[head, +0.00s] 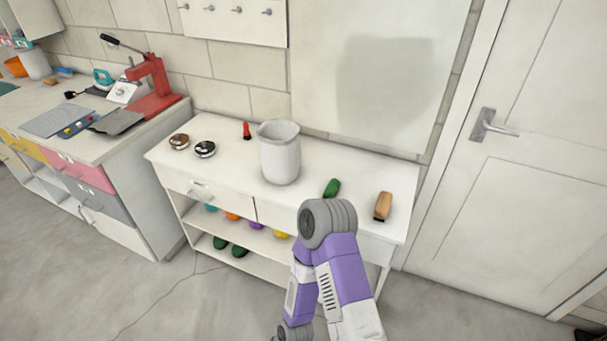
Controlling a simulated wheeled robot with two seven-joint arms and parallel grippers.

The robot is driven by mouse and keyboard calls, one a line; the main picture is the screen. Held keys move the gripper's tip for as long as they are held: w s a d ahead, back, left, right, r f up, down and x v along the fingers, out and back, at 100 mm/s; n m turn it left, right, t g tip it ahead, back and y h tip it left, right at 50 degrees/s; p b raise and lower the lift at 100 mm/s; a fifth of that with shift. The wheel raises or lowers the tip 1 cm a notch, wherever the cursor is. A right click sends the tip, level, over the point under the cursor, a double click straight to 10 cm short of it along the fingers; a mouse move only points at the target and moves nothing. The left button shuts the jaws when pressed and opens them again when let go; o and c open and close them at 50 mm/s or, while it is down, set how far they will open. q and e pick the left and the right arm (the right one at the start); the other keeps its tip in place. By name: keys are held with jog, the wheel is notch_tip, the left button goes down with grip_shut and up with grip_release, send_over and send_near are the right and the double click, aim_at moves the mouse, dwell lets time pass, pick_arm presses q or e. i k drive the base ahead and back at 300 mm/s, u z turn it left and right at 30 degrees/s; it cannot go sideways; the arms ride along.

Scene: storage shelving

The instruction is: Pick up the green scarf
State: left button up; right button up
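I cannot make out a green scarf in the head view. A small green item (332,187) lies on top of the white shelf table (225,153), right of the pitcher; it is too small to tell what it is. Dark green shoe-like items (239,251) sit on the lower shelf. One of my arms, purple and grey, rises from the bottom edge in front of the table's right half, with its bent joint below the small green item. It hides part of the table front. Neither gripper's fingers show.
A white pitcher (280,155) stands mid-table, with two round tins (204,149), a red item (246,130) and a tan brush-like item (383,206). A workbench with a red press (152,84) is at left. A white door (520,150) is at right. The floor at lower left is clear.

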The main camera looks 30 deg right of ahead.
aim_at(334, 185)
jog(key=z, duration=0.5)
jog(key=i, duration=1)
jog(key=z, duration=1)
